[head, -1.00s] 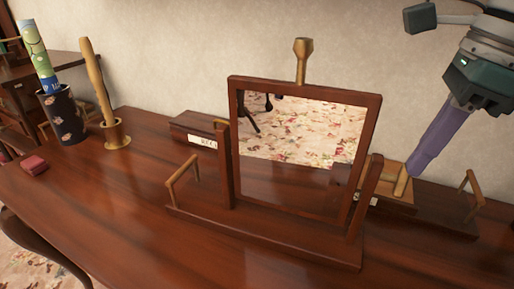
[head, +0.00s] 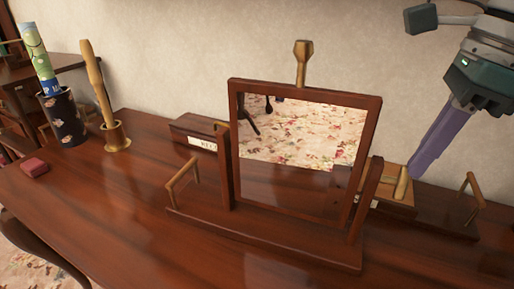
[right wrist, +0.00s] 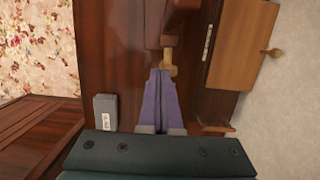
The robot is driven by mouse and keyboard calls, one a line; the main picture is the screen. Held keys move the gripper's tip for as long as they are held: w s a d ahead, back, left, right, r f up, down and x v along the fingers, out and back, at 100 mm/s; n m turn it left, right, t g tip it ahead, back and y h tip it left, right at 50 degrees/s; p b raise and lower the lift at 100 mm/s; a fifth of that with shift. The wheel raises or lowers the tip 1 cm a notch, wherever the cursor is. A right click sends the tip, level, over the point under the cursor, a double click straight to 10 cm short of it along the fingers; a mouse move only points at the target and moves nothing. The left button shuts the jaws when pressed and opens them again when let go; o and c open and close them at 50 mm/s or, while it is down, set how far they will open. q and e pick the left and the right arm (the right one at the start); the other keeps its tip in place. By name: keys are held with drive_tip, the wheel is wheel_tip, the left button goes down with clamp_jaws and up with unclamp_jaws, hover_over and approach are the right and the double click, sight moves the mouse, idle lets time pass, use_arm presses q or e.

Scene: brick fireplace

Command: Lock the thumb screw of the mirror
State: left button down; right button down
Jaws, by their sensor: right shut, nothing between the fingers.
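The mirror (head: 300,190) stands upright in a dark wooden frame on its stand on the desk. A brass thumb screw (head: 401,184) shows just right of the stand's right post (head: 367,195); it also shows in the right wrist view (right wrist: 170,62), beside a reddish wooden post. My right gripper (head: 416,176) has purple fingers pointing down and left, shut and empty. Its tips are just right of the screw in the head view. In the right wrist view the fingertips (right wrist: 160,74) are close to the screw; I cannot tell whether they touch. My left gripper is out of view.
A brass piece (head: 302,62) rises above the mirror's top edge. Wooden boxes (head: 198,132) lie behind the stand, near the wall. A brass holder (head: 116,140), a dark patterned cup (head: 66,122) and a small red block (head: 34,169) are at left. The desk's front is clear.

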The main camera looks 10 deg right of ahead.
wheel_tip(320, 180, up, 6)
drive_tip(key=p, duration=0.3)
drive_tip(key=shift+f+p, duration=0.15)
drive_tip(key=shift+p, duration=0.2)
